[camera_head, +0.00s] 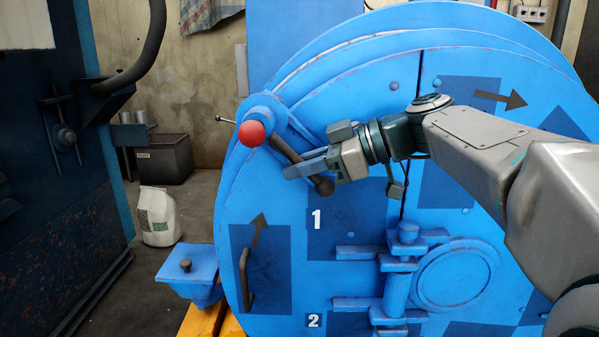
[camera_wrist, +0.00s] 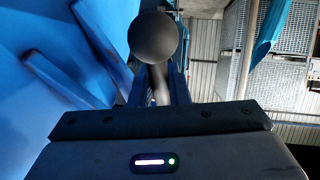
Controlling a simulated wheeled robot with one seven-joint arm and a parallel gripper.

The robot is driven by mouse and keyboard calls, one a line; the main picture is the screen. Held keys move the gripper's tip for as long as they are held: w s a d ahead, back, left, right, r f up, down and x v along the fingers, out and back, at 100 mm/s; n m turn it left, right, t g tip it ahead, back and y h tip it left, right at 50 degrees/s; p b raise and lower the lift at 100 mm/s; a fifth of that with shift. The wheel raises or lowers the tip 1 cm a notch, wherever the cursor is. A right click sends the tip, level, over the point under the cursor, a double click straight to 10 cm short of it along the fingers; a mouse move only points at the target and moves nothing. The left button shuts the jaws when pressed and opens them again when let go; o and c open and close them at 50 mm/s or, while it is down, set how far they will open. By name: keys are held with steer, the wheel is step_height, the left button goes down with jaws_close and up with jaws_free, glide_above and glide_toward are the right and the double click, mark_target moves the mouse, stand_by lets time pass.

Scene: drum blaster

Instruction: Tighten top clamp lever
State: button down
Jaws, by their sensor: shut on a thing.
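The clamp lever (camera_head: 288,150) is a dark bar on the upper left of the blue drum door. It has a red ball (camera_head: 252,133) at its upper left end and a black ball knob (camera_head: 324,186) at its lower right end. My gripper (camera_head: 300,168) reaches in from the right, its fingers shut around the bar near the black knob. In the wrist view the black knob (camera_wrist: 153,37) stands just beyond the fingers, and the bar (camera_wrist: 160,85) runs down between them. The exact finger contact is partly hidden.
The round blue drum door (camera_head: 370,120) fills the middle, with a dark handle (camera_head: 246,280) at lower left and a hinge block (camera_head: 397,285) low in the centre. A dark bin (camera_head: 165,158) and a white bag (camera_head: 158,216) stand on the floor at left.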

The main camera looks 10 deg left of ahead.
steer(key=shift+f, duration=0.1)
steer(key=c, duration=1.4)
jaws_free()
steer(key=shift+a, duration=0.1)
steer(key=p+v, duration=0.1)
steer(key=v, duration=1.3)
steer(key=shift+p, duration=0.4)
